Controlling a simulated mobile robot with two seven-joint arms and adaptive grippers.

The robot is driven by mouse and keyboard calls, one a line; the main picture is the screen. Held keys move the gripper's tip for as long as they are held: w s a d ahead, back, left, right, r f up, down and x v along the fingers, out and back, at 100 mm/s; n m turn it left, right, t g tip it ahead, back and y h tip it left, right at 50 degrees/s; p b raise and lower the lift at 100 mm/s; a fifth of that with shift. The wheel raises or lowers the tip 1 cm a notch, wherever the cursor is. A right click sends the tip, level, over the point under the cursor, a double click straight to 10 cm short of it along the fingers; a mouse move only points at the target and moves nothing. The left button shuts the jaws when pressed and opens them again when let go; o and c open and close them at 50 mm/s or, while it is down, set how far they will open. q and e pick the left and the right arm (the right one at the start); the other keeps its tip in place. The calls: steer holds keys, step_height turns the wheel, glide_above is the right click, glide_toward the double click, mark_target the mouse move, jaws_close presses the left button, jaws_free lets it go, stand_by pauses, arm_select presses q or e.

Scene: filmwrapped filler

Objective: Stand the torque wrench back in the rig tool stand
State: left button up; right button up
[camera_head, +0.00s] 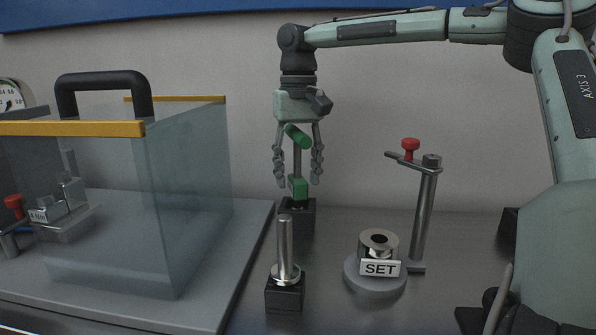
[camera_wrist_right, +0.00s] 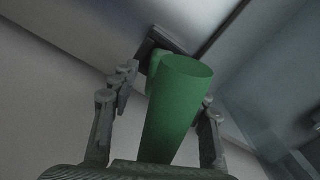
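The torque wrench appears to be the green-handled tool (camera_head: 298,136) with a thin dark shaft and a lower green part (camera_head: 298,188). It is at a small black block (camera_head: 297,220), perhaps the tool stand; whether it is seated there I cannot tell. My right gripper (camera_head: 297,172) hangs pointing down, its fingers on either side of the tool. In the right wrist view the green handle (camera_wrist_right: 176,110) lies between the spread fingers (camera_wrist_right: 162,105), with gaps on both sides. My left gripper is not in view.
A metal post on a black block (camera_head: 285,275) stands in front. Right of it are a round fixture with a SET label (camera_head: 380,268) and an upright post with a red-knobbed arm (camera_head: 424,215). A clear cover with a black handle (camera_head: 103,80) encloses metal parts at left.

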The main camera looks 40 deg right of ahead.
mark_target(298, 128)
step_height(298, 128, up, 12)
steer(key=shift+r, duration=0.1)
stand_by(0.5)
